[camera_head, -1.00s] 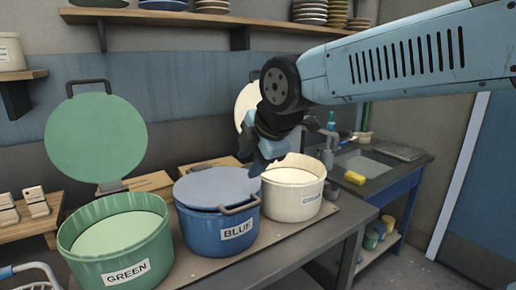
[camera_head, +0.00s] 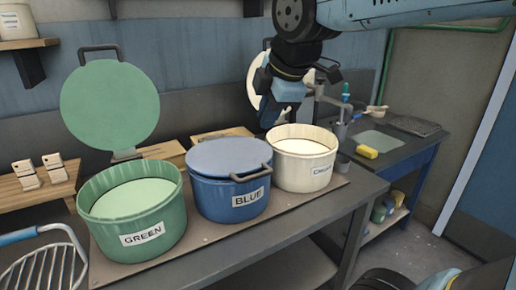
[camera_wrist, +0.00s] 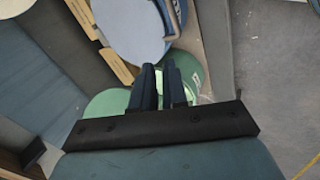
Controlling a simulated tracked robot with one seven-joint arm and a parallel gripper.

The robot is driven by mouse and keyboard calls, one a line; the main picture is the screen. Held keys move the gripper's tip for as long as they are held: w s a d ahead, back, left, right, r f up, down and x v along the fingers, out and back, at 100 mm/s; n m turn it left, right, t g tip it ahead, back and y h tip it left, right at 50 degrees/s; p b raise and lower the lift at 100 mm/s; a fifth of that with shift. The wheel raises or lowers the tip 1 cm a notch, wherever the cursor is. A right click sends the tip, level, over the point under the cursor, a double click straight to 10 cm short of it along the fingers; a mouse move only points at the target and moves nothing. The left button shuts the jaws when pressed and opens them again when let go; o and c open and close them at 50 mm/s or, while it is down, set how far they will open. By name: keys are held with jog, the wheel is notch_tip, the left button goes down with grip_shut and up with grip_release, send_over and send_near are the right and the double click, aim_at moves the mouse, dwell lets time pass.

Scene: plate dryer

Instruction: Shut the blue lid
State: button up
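The blue pot (camera_head: 230,196) stands between the green and cream pots. Its blue lid (camera_head: 228,155) lies flat across the top, covering the opening, with its grey handle (camera_head: 252,172) at the front right. The lid's pale top (camera_wrist: 130,25) also shows in the wrist view, with the handle beside it. My gripper (camera_head: 270,122) hangs above and to the right of the lid in the head view, apart from it. In the wrist view its two dark fingers (camera_wrist: 160,68) are close together, with nothing clearly held; whether they are fully shut is unclear.
The green pot (camera_head: 140,238) is open, its green lid (camera_head: 110,105) upright behind it. The cream pot (camera_head: 300,180) is open, its lid (camera_head: 254,92) raised and partly hidden by my gripper. A wire rack (camera_head: 45,268) is at front left. A sink counter (camera_head: 395,140) stands right.

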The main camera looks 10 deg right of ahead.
jog(key=w+m+g, duration=0.1)
jog(key=m, duration=0.1)
jog(key=w+m+g, duration=0.1)
jog(key=w+m, duration=0.1)
jog(key=w+a+f+m+g+h, duration=0.1)
jog(key=w+m, duration=0.1)
jog(key=shift+w+a, duration=0.1)
jog(key=shift+w, duration=0.05)
grip_shut()
jog(key=w+a+f+m+g+h, duration=0.2)
jog(key=w+m+g, duration=0.45)
jog(key=m, duration=0.35)
jog(key=w+x, duration=0.1)
jog(key=x, duration=1.3)
jog(key=shift+w+f+t, duration=0.2)
jog(key=shift+t, duration=0.25)
